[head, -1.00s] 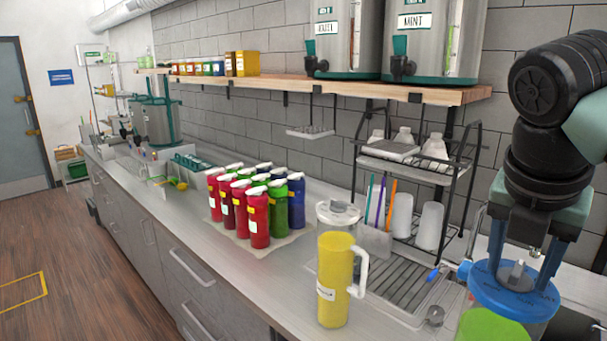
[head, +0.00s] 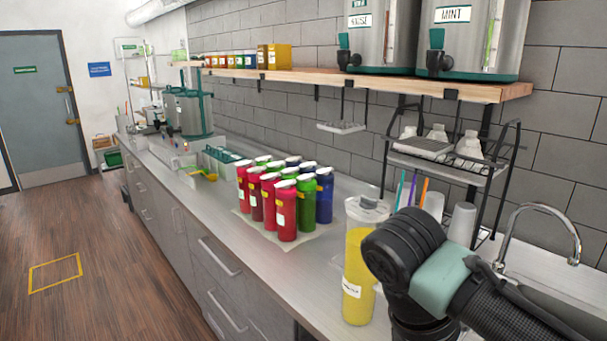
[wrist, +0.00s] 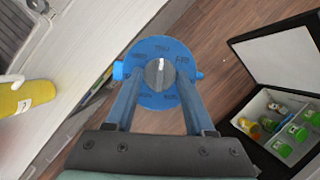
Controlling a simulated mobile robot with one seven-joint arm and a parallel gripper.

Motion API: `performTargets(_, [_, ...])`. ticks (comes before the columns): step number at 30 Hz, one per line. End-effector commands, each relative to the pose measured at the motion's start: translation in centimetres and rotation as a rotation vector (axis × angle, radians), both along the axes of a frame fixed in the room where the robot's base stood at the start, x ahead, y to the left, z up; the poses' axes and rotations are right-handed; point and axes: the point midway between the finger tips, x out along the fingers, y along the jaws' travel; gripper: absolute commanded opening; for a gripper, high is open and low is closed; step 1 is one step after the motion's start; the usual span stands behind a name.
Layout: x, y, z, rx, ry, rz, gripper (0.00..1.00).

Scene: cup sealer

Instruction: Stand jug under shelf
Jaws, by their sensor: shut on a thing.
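My gripper (wrist: 160,88) is shut on the grey centre knob of a round blue lid (wrist: 158,48) with weekday lettering, seen from above in the wrist view. The jug body under that lid is hidden there, and my arm hides the held jug in the head view. Wooden floor and the counter's edge show around the lid. A yellow-filled jug (head: 359,270) stands upright on the counter; it also shows at the left of the wrist view (wrist: 22,96). The wooden wall shelf (head: 390,86) runs above the counter's back.
Several red, green and blue bottles (head: 286,212) stand on a mat on the counter (head: 250,255). Steel dispensers (head: 478,40) stand on the shelf. A wire rack (head: 450,170) with cups stands beside a tap (head: 545,209). An open case of bottles (wrist: 275,120) lies right in the wrist view.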

Motion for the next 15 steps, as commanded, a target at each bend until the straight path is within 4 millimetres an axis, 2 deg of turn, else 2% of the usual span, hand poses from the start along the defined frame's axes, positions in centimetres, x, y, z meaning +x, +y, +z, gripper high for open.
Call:
performTargets(8, [-1.2,4.4,-6.1,-0.001,0.003,-0.329,0.00])
performTargets(15, [-2.7,8.9,-12.5,0.002,0.008,-0.671,0.00])
